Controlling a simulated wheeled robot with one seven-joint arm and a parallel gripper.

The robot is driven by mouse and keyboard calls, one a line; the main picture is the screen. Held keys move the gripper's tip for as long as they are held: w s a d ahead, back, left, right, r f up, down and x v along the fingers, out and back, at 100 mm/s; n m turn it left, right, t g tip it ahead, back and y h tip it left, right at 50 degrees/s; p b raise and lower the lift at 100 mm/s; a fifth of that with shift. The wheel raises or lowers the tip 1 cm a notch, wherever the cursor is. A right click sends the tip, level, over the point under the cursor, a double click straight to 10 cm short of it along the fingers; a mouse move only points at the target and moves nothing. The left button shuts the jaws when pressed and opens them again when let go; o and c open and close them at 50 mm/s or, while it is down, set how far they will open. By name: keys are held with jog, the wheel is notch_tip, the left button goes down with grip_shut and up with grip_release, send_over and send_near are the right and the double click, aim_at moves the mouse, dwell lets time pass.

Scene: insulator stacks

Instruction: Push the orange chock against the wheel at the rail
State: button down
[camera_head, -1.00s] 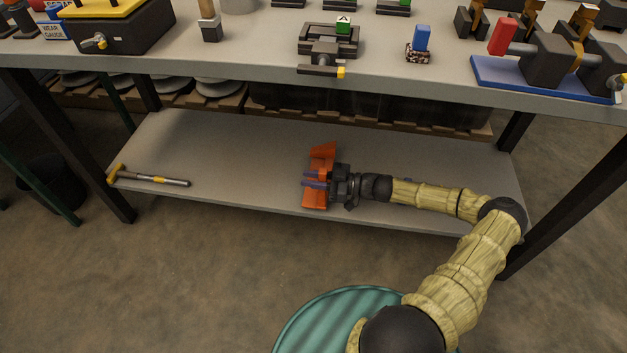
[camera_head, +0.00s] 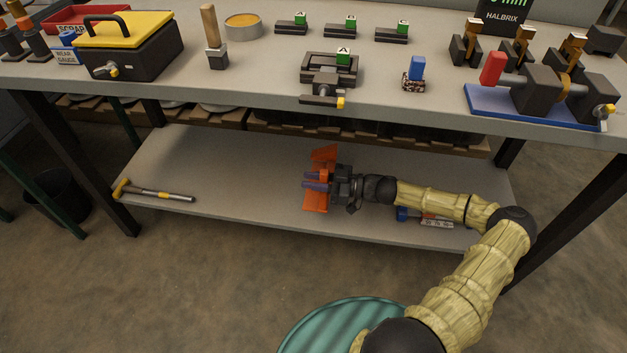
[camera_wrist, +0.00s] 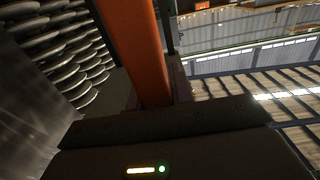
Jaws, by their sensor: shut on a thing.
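The orange chock (camera_head: 323,154) is on the grey lower shelf of the bench, near the shelf's middle. My gripper (camera_head: 314,180) reaches in from the right and is shut on the chock, with its fingers around the chock's middle part. In the wrist view the orange chock (camera_wrist: 142,50) runs up from the gripper body, and the fingertips are mostly hidden there. I cannot tell whether the chock touches the shelf or is just above it. No wheel or rail can be made out clearly in these views.
A hammer (camera_head: 155,193) with a yellow head lies at the shelf's left. A blue-ended tool (camera_head: 403,214) lies behind my arm at the shelf's right. The bench top (camera_head: 250,85) overhangs the shelf, with a vise, toolbox and blue-based fixture on it. Dark legs (camera_head: 85,170) bound the shelf.

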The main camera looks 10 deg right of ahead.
jog(key=shift+r, duration=0.15)
jog(key=s+d+r+m+t+h+p, duration=0.1)
jog(key=s+r+m+t+h+p, duration=0.1)
jog(key=s+r+p, duration=0.4)
jog(key=shift+s+m+t+p, duration=0.3)
jog(key=shift+s+t+p, duration=0.55)
jog(key=shift+s+t, duration=0.05)
